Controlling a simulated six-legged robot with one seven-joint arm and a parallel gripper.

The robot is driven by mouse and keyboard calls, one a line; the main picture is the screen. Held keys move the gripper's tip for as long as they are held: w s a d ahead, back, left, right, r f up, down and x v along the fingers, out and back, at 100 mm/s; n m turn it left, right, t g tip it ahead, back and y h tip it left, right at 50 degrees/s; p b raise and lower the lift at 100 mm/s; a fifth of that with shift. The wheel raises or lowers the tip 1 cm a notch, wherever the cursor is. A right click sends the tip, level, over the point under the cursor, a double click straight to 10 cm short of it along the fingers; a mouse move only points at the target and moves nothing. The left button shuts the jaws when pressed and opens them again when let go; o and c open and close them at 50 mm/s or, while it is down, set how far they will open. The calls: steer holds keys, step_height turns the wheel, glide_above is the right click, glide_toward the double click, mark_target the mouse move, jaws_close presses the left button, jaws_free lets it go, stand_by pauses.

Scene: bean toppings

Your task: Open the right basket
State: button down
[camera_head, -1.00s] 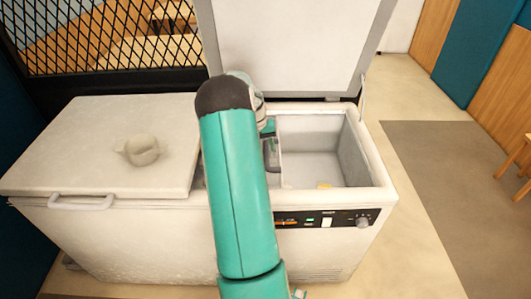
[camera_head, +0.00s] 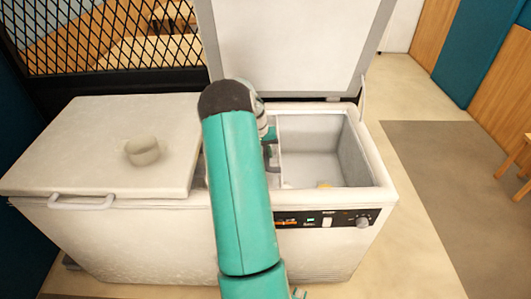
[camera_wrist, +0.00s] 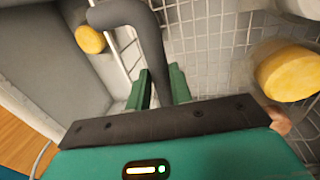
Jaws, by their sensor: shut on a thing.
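The chest freezer (camera_head: 300,260) stands in front of me with its right lid (camera_head: 290,45) raised. Its right opening shows a pale, mostly empty space beside a divider. My gripper (camera_wrist: 159,90) has its green fingers shut on a thick grey curved handle (camera_wrist: 148,35), which runs down between them. A white wire basket (camera_wrist: 205,38) lies behind the handle in the wrist view. In the head view my gripper is down inside the freezer, mostly hidden by my arm. How the handle joins the basket is hidden.
The left lid (camera_head: 95,125) is closed, with a pale cup-like thing (camera_head: 143,151) on it. One yellow round thing (camera_wrist: 90,39) lies at the left in the wrist view, and a larger one (camera_wrist: 288,72) at the right. Open floor (camera_head: 430,170) lies right of the freezer.

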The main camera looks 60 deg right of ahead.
steer(key=w+a, duration=0.4)
steer(key=w, duration=0.4)
steer(key=c, duration=1.3)
jaws_free()
steer(key=shift+o, duration=0.2)
step_height(320, 180, up, 14)
steer(key=w+a, duration=0.1)
steer(key=w, duration=0.1)
steer(key=shift+w+f, duration=0.15)
steer(key=shift+f, duration=0.05)
steer(key=shift+a, duration=0.1)
